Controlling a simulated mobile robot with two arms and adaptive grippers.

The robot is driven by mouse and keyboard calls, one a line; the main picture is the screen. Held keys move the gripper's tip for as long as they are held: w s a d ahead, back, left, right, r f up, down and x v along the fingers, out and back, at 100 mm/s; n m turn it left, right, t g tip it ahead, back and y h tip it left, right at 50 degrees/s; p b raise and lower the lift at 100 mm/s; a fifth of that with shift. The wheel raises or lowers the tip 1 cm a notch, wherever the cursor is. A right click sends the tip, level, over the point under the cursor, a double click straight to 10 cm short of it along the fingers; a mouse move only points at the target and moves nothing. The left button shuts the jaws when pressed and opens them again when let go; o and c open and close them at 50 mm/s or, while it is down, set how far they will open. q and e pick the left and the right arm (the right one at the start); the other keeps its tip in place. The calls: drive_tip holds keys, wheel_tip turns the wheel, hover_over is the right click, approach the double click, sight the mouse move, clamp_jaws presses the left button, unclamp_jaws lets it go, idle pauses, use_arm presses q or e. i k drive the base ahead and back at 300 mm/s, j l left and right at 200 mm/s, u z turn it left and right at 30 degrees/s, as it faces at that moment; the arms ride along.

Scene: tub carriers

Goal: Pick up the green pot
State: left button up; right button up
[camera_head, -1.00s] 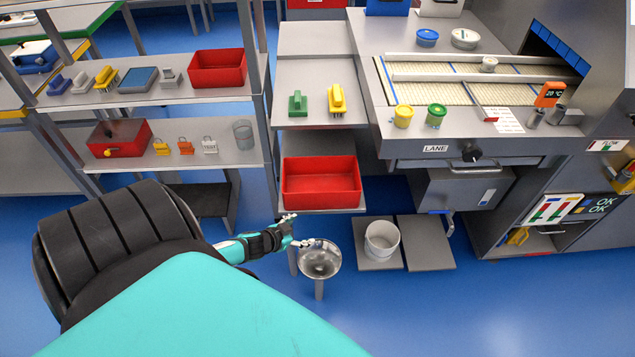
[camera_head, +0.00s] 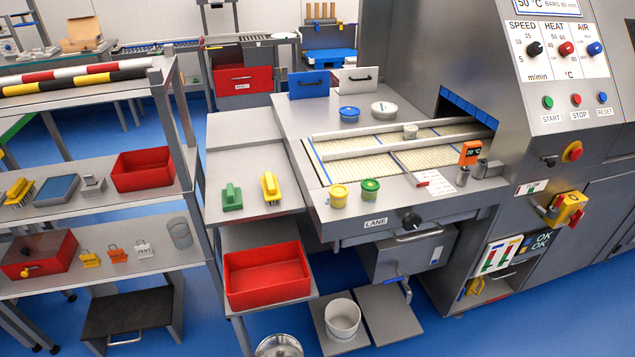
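The green pot (camera_head: 370,190) is a small round pot with a green lid. It stands upright on the grey front ledge of the conveyor machine, just right of a similar yellow pot (camera_head: 338,196). A small gap seems to separate the two. Neither of my grippers shows in the view now, so their distance from the pot cannot be seen.
A white lever with a red grip and a paper card (camera_head: 435,182) lie right of the pot. The lane knob (camera_head: 411,221) is below the ledge. A side shelf (camera_head: 262,150) holds green and yellow brushes. A red bin (camera_head: 267,275) sits lower.

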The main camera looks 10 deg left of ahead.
sight(370, 188)
drive_tip(key=i+l+u, duration=0.75)
drive_tip(key=i+l, duration=0.35)
drive_tip(key=l, duration=0.15)
drive_tip(key=i+l, duration=0.25)
drive_tip(key=l+u, duration=0.05)
